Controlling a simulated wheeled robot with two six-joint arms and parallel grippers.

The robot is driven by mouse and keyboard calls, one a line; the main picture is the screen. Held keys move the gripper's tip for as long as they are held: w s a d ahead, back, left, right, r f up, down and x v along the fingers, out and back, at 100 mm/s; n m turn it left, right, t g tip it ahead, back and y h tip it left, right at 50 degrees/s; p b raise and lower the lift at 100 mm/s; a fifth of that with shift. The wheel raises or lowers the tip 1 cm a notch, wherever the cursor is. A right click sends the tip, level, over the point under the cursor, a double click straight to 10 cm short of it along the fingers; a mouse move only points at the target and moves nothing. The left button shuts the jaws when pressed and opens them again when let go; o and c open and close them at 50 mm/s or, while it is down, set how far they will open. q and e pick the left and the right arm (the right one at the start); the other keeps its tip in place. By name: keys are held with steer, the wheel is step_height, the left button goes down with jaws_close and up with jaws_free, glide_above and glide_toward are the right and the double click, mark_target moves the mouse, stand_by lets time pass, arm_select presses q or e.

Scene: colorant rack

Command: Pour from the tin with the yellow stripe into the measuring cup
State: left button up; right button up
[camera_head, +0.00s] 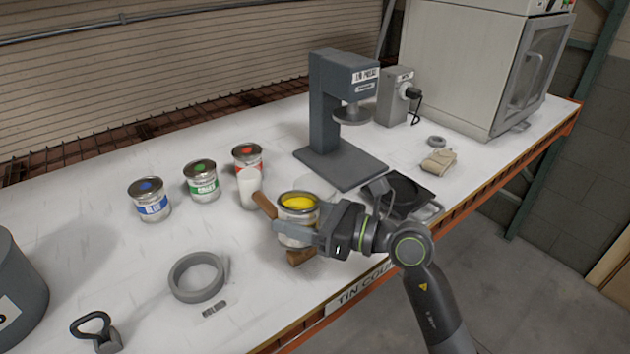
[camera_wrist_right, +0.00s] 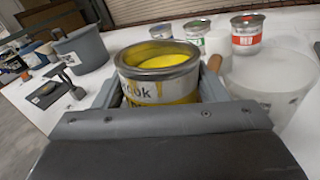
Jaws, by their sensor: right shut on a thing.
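The tin with the yellow stripe (camera_head: 297,205) is open, with yellow colorant inside. It is about upright, and it also shows in the wrist view (camera_wrist_right: 160,72). My right gripper (camera_head: 298,232) is shut around its sides. Whether its base touches the table is hidden. A clear, faint cup (camera_head: 318,184), apparently the measuring cup, stands just behind the tin. It shows larger at the right of the wrist view (camera_wrist_right: 275,85), beside the tin. My left gripper is not in view.
Blue (camera_head: 150,200), green (camera_head: 201,182) and red (camera_head: 247,158) tins stand behind, with a white cup (camera_head: 249,187) near the red one. A grey press (camera_head: 330,110) stands behind the clear cup. A grey ring (camera_head: 198,277) lies front left; a black plate (camera_head: 405,195) lies right.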

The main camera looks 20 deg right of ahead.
steer(key=p, duration=0.1)
steer(key=r+m+p, duration=0.1)
steer(key=w+r, duration=0.1)
steer(key=shift+d+r+p, duration=0.2)
steer(key=shift+d+p, duration=0.1)
steer(key=shift+p, duration=0.1)
steer(key=shift+f, duration=0.15)
steer(key=shift+m, duration=0.3)
steer(key=shift+w+d+r+m+g+p, duration=0.15)
steer(key=shift+w+d+r+m+p, duration=0.2)
steer(key=shift+m+p, duration=0.3)
steer(key=shift+w+d+r+m+g+p, duration=0.1)
steer(key=shift+w+d+r+m+p, duration=0.1)
steer(key=shift+w+m+p, duration=0.45)
steer(key=shift+w+d+r+m+g+p, duration=0.15)
steer(key=shift+d+r+m+p, duration=0.2)
steer(key=shift+p, duration=0.5)
stand_by(1.1)
steer(key=shift+w+r+m+p, duration=0.1)
steer(key=shift+r+m+p, duration=0.15)
steer(key=shift+m+p, duration=0.65)
steer(key=shift+w+r+m+p, duration=0.1)
steer(key=shift+r+m+p, duration=0.15)
steer(key=shift+m+p, duration=0.55)
stand_by(1.9)
